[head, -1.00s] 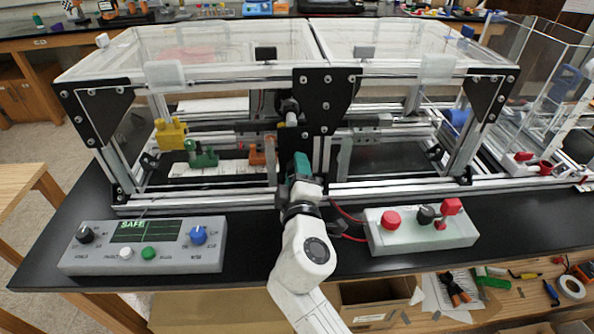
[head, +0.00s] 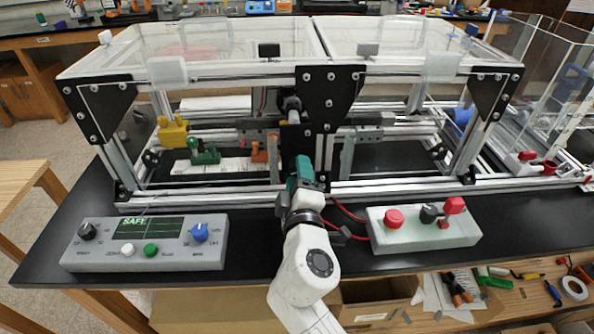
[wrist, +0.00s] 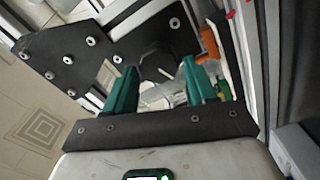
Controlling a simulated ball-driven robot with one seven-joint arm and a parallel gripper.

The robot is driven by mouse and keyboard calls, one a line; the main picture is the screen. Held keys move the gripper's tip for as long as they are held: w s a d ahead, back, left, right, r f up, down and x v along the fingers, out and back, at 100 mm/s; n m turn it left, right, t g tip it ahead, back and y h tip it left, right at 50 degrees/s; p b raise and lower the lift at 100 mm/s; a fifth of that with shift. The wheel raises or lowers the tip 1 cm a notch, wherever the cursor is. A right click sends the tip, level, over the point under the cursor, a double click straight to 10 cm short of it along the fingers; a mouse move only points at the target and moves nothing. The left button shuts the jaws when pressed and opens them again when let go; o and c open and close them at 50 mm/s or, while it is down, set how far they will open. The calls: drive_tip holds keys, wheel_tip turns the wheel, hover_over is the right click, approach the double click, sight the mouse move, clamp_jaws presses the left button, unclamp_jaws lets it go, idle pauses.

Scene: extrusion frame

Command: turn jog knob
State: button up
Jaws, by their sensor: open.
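The grey control box (head: 100,259) with a green SAFE display (head: 147,228) stands on the black bench at the left. It carries a blue knob (head: 200,233) at its right and a black knob (head: 87,231) at its left. Their labels are too small to read, so I cannot tell which is the jog knob. My gripper (head: 303,163) points at the frame's middle post, well right of and beyond this box. In the wrist view, its teal fingers (wrist: 160,72) are apart with nothing held between them.
The extrusion frame with black corner plates (head: 331,95) and clear panels stands close ahead of my gripper. A white box (head: 425,240) with a red button, black knob and red switch sits right, with red cables beside my arm. Bare bench lies between the left box and my arm.

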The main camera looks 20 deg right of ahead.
drive_tip(key=b+v, duration=0.1)
drive_tip(key=v, duration=0.7)
drive_tip(key=shift+s, duration=0.25)
drive_tip(key=shift+a+r, duration=0.1)
